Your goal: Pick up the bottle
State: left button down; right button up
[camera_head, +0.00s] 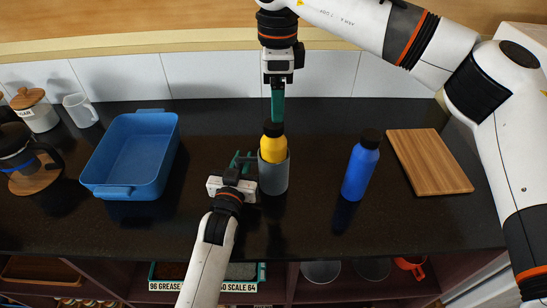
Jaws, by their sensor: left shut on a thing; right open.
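A yellow bottle (272,149) with a black cap stands upright in a grey cylindrical holder (273,178) near the middle of the counter. I cannot tell whether the grey part is separate from the bottle. My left gripper (251,160) reaches in from below and is shut on the grey holder at its left side. My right gripper (278,117) points down from above, open, with its green fingertips right by the yellow bottle's cap; its fingers are seen edge-on. A blue bottle (360,170) with a black cap stands apart to the right, with no gripper near it.
A blue tray (107,187) lies at the left, beside a white mug (80,109), a sugar jar (36,112) and a coffee press (22,158). A wooden board (430,163) lies at the right. The dark counter (215,123) has free room around the bottles.

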aim_at(274, 137)
notch_tip(274, 137, down, 6)
jog(key=shift+r, duration=0.1)
jog(key=shift+a+f, duration=0.15)
jog(key=shift+f, duration=1.2)
jog(key=shift+a+f, duration=0.15)
jog(key=shift+f, duration=1.2)
jog(key=c, duration=1.7)
